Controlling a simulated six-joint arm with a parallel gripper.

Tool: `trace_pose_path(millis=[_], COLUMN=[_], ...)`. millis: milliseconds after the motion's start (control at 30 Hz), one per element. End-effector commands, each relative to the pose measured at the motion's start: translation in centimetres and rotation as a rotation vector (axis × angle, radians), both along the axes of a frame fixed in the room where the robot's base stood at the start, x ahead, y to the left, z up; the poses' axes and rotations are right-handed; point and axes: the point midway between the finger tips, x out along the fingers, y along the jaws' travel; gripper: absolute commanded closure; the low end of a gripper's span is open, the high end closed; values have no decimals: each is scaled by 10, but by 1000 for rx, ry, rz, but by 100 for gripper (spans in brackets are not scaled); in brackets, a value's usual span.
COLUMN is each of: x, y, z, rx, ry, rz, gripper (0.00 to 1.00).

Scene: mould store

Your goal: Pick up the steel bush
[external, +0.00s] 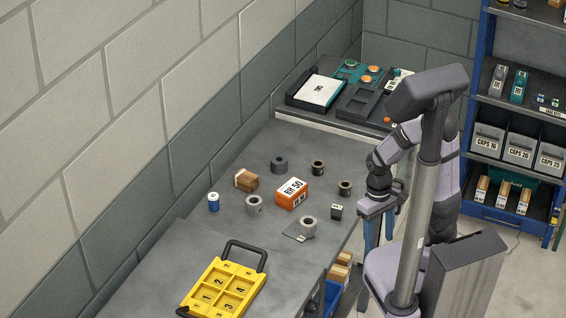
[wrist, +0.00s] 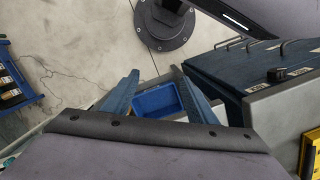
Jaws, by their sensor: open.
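Several short hollow cylinders stand on the grey bench in the external view. A light grey bush (external: 254,204) stands left of the orange box. Another light grey bush (external: 308,228) stands on or against a small flat plate. A darker grey one (external: 279,165) is further back, and two dark brownish ones (external: 317,167) (external: 345,187) are to its right. I cannot tell for sure which is the steel one. My gripper (external: 379,243) is open, pointing down beyond the bench's right edge, away from the bushes. In the wrist view its blue fingers (wrist: 160,76) are apart with nothing between them; no bush shows there.
An orange-and-white box (external: 291,194), a brown block (external: 246,180), a blue-and-white cylinder (external: 213,202) and a small black block (external: 336,211) stand among the bushes. A yellow numbered tray (external: 222,288) lies at the front. A blue bin (wrist: 158,100) is below my gripper. Shelving stands right.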

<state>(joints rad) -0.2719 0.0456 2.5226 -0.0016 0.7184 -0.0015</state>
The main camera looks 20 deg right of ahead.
Motion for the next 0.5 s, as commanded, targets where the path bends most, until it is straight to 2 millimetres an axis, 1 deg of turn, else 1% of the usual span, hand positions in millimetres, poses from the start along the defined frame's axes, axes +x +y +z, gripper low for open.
trace_pose_path(millis=[33,67,133,200,233,300,367,400,500], x=[6,13,32,55,64,89,111,126,152], y=[18,29,58,88,99,121,133,142,157], z=[3,2,1,0,0,3,9,17,40], rx=[-6,-6,-6,-3,0,8,18,29,51], ry=[18,20,16,-2,-13,-46,-79,-107,-161], rz=[71,106,184,221,219,183,123,80,-50], gripper=[48,48,48,48,48,48,48,48,48])
